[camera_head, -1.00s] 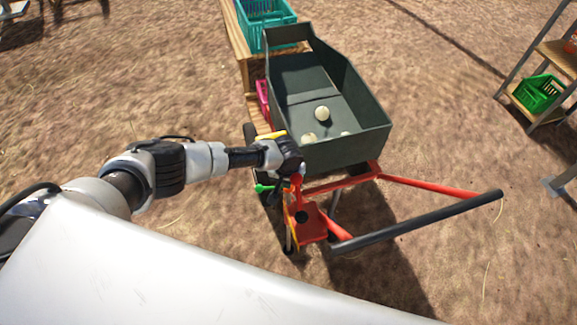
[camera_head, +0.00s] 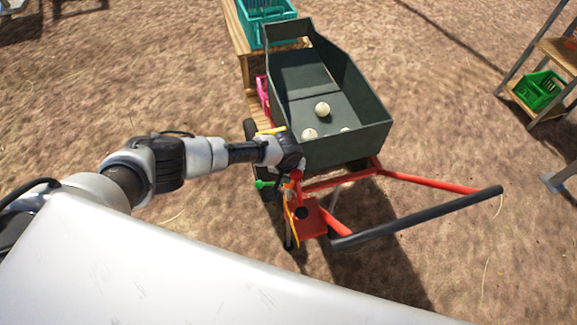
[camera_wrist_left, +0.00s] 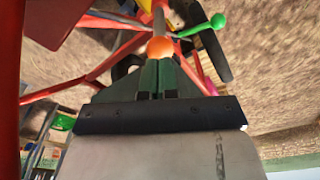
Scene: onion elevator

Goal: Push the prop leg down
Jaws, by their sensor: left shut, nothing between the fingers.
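The red cart frame (camera_head: 345,180) carries a dark grey tub and has a long black push handle (camera_head: 420,218). My left gripper (camera_head: 294,176) is at the cart's near left corner, shut and empty. In the left wrist view its green fingertips (camera_wrist_left: 158,66) are closed right at an orange-red ball knob (camera_wrist_left: 160,48) on a lever; I cannot tell whether they touch. A green knob (camera_head: 263,184) sticks out to the left; it also shows in the left wrist view (camera_wrist_left: 218,21). An orange strip (camera_head: 292,224) and a thin upright leg (camera_head: 288,240) stand below the gripper. My right gripper is out of view.
The dark grey tub (camera_head: 359,100) holds a few pale onions (camera_head: 322,109). A wooden bench (camera_head: 238,40) with a teal crate (camera_head: 262,24) stands behind. A green crate (camera_head: 539,90) sits on a shelf at the right. The dirt ground left of the cart is free.

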